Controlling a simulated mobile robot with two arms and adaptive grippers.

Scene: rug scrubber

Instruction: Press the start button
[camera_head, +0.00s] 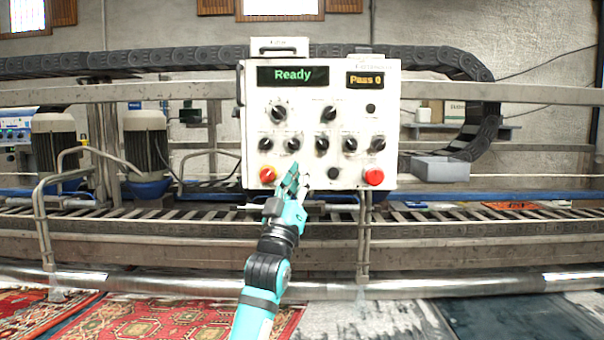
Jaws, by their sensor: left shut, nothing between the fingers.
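The white control box (253,110) stands at the centre, with a green "Ready" display (293,75) and a "Pass 0" display (365,80). Its bottom row has a red-orange button (267,174) at left, a black knob or button (333,173) and a large red button (374,177) at right. My left gripper (298,175) is shut and empty, in front of the lower left-middle of the box. It covers part of the bottom row between the red-orange button and the black one. I see no start label, and cannot tell whether the fingertips touch the panel. My right gripper is out of view.
Several black knobs (328,114) sit above the bottom row. A metal rail and roller conveyor (450,215) run across below the box. Grey motors (145,140) stand at left, and a grey bin (440,169) at right. Red patterned rugs (190,318) lie in front.

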